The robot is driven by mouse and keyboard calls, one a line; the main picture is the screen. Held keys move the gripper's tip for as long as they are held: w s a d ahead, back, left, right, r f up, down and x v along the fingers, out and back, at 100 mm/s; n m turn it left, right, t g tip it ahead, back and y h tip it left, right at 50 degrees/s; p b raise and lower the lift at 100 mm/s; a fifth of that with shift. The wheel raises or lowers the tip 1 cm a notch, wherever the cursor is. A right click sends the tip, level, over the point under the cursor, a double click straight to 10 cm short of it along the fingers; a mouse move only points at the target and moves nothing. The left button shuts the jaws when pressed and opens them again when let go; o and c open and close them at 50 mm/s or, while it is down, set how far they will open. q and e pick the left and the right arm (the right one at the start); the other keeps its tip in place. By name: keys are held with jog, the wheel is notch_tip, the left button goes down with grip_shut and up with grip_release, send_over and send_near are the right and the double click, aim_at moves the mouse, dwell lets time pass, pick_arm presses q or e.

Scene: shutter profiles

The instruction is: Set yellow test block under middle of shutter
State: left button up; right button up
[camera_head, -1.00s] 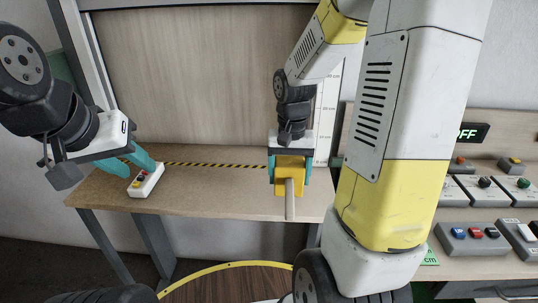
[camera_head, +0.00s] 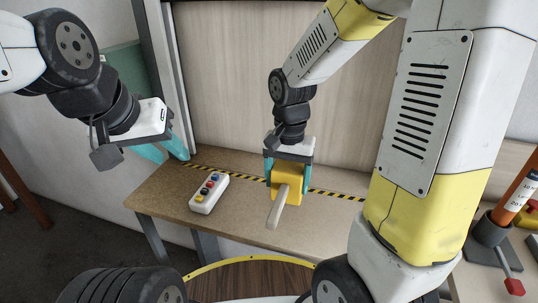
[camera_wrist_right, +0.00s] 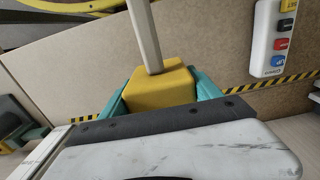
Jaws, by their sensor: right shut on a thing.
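The yellow test block (camera_head: 287,184) with a pale grey handle is between the teal fingers of my right gripper (camera_head: 288,178), which is shut on it. The handle points toward me. In the right wrist view the block (camera_wrist_right: 160,87) sits between both fingers, and the striped line runs behind it. I cannot tell whether the block touches the table. The shutter (camera_head: 285,85) is the pale wood-look panel behind, above a black-and-yellow striped line (camera_head: 230,175). The block is on my side of that line. My left gripper (camera_head: 165,149) is open and empty at the table's left.
A white control box (camera_head: 208,193) with coloured buttons lies on the wooden table (camera_head: 165,197), left of the block. The shutter's metal side rail (camera_head: 165,60) stands near my left gripper. An orange-handled lever (camera_head: 520,195) is at the right edge. My right arm hides the right side.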

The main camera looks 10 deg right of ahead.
jog(key=shift+w+d+f, duration=0.2)
jog(key=shift+w+f, duration=0.6)
jog(key=shift+w, duration=1.75)
jog(key=shift+w+d+f, duration=0.25)
jog(key=shift+w+f, duration=0.6)
jog(key=shift+w, duration=1.7)
jog(key=shift+w+d+f, duration=0.2)
jog(key=shift+w+f, duration=0.6)
jog(key=shift+w, duration=1.75)
jog(key=shift+f, duration=0.15)
jog(key=o, duration=1.4)
